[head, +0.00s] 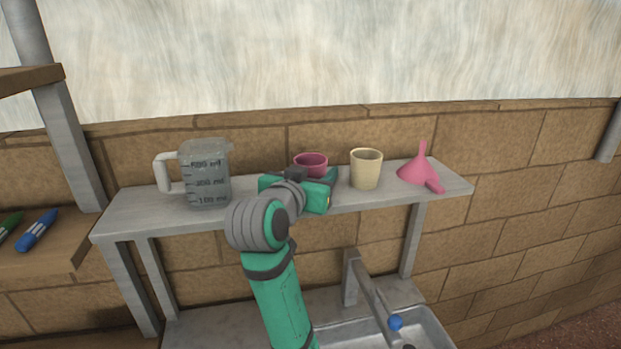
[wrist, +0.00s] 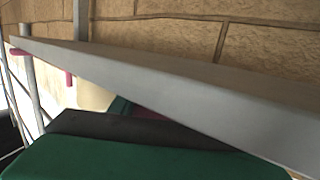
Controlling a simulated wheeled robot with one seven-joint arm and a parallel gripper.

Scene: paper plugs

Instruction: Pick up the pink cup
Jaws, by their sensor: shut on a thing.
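The pink cup (head: 311,161) is at the middle of the shelf in the head view, upright, with its rim showing above my gripper. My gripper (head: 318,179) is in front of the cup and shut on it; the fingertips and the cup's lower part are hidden. In the wrist view, a green and dark part of my gripper fills the bottom, and a small dark pink patch of the cup (wrist: 146,112) shows just above it. I cannot tell whether the cup's base touches the shelf.
The grey shelf (head: 120,218) also holds a clear measuring jug (head: 207,185) on the left, a beige cup (head: 365,170) close on the right and a pink funnel (head: 419,174) farther right. Below are a sink and tap (head: 372,290). Blue and green markers lie far left.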

